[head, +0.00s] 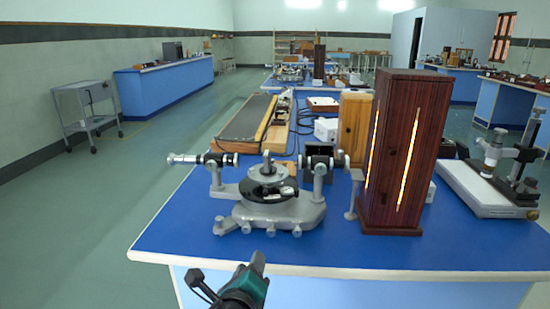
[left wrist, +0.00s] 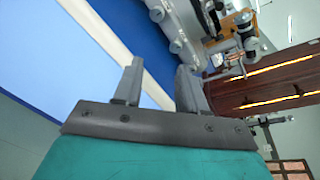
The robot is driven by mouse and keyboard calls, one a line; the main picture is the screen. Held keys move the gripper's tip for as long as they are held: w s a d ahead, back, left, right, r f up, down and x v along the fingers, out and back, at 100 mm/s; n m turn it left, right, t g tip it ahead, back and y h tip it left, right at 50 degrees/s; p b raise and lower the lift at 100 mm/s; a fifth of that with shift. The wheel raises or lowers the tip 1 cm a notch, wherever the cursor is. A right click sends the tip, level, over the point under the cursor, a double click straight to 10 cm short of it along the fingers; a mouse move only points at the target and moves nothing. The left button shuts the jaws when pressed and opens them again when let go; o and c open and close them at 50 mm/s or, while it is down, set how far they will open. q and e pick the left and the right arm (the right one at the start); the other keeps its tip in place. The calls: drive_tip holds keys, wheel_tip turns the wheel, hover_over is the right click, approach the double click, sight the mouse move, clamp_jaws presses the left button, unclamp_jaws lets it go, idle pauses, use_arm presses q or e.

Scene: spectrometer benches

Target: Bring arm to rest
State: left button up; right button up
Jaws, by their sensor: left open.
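My left gripper (head: 257,264) is at the bottom of the head view, in front of the near edge of the blue bench (head: 350,248). It also shows in the left wrist view (left wrist: 160,75), where its two fingers stand apart with nothing between them. A grey spectrometer (head: 268,205) with a dark round table stands on the bench beyond the gripper, apart from it. A tall dark wooden lamp box (head: 400,150) with glowing slits stands to the right of the spectrometer. My right gripper is in neither view.
A microscope-like instrument (head: 490,175) stands at the bench's right side. A long grey board (head: 247,118), a lighter wooden box (head: 354,125) and a white box (head: 326,129) lie farther back. A grey trolley (head: 86,108) stands at the left. The floor left of the bench is clear.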

use_arm(q)
drive_tip(key=s+a+f+n+g+p, duration=0.1)
drive_tip(key=s+a+f+n, duration=0.3)
drive_tip(key=s+n, duration=0.3)
drive_tip(key=s+a+f+n+g+p, duration=0.1)
drive_tip(key=s+a+f+n+g, duration=0.1)
drive_tip(key=s+n, duration=0.6)
drive_tip(key=s+a+f+n+g+p, duration=0.1)
drive_tip(key=s+a+f+n, duration=0.4)
drive_tip(key=n, duration=0.5)
drive_tip(key=shift+s+a+f+g+h+p, duration=0.3)
drive_tip(key=shift+s+f+p, duration=0.15)
drive_tip(key=shift+s, duration=0.8)
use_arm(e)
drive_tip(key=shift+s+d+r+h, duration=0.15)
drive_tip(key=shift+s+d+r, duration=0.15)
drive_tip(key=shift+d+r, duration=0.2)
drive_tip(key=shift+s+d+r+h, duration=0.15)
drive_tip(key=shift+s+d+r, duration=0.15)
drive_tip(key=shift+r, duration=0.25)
